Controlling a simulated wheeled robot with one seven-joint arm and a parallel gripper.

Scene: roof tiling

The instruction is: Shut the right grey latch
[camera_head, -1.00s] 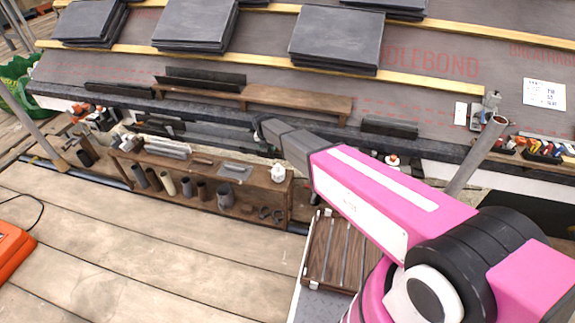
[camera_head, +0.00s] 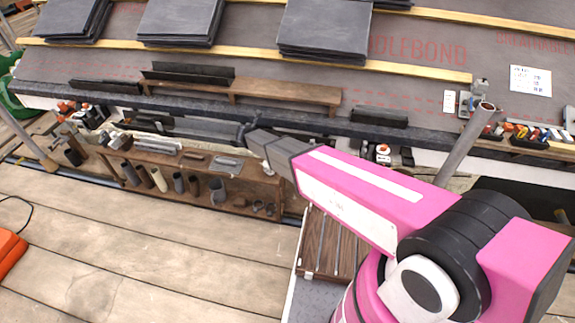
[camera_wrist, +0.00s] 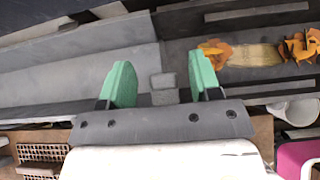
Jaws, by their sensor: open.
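In the wrist view my gripper (camera_wrist: 158,82) is open, its two green fingertips apart with nothing held. A small grey block (camera_wrist: 163,81), which looks like a grey latch, shows between and beyond the fingertips on the grey gutter (camera_wrist: 80,80). I cannot tell whether it is the right latch, or whether it is open or shut. In the head view my gripper (camera_head: 244,131) is at the far end of the pink arm, by the roof's lower edge above the wooden tool rack. The latch is too small to make out there.
Orange leaves (camera_wrist: 298,46) lie in the gutter at the right of the wrist view. A wooden rack (camera_head: 240,192) with several tubes stands below the roof edge. A grey pole (camera_head: 466,140) rises right of my arm.

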